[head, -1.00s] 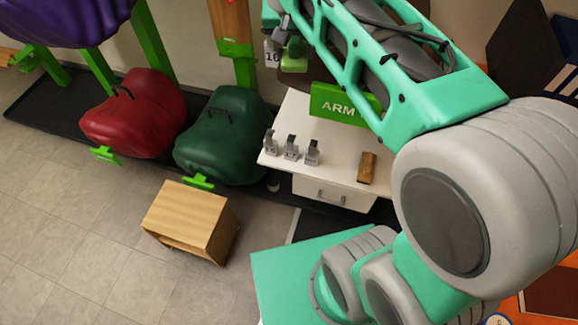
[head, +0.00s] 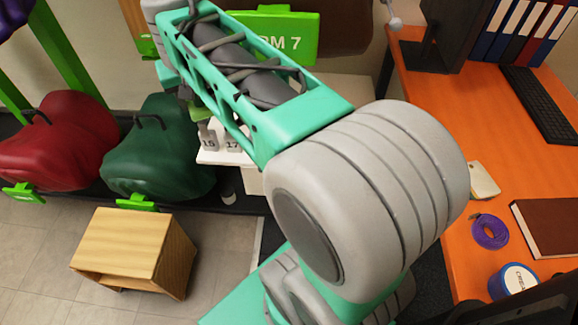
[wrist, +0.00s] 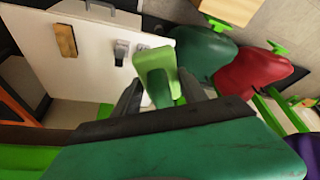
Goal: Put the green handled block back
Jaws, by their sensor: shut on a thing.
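In the wrist view my gripper (wrist: 163,92) is shut on a light green block with a handle (wrist: 154,64). The block stands out beyond the fingers, over the white cabinet (wrist: 88,92) top. Two small grey stands (wrist: 120,52) show beside it on the cabinet; I cannot tell whether it touches anything. The stands' tags 15 (head: 209,142) and 17 (head: 233,145) show under the arm.
A dark green saddle form (head: 158,158) and a red one (head: 55,145) stand left of the cabinet. A wooden box (head: 135,245) is on the floor. A brown wooden block (wrist: 65,40) lies on the cabinet. An orange desk (head: 440,130) is at the right.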

